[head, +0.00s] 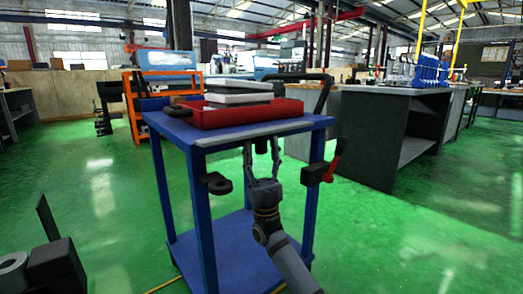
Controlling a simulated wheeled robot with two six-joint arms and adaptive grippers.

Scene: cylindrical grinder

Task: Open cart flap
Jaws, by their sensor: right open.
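The blue cart (165,125) stands in front of me with an upper and a lower shelf. A light grey strip (225,138) runs along the near edge of its top; I take it as the cart flap's edge, but cannot tell the flap's angle. My right gripper (262,150) is open and empty, pointing up, with its fingertips just below or at the strip. I cannot tell whether they touch it. A black bracket (215,183) is on the left front leg, and another with a red lever (334,160) is on the right one. My left gripper is not in view.
A red tray (215,117) with grey-white boxes (238,98) sits on the cart top. A black handle (325,90) rises at its right rear. A dark workbench (375,135) stands to the right and an orange rack (133,105) behind left. Green floor lies open on both sides.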

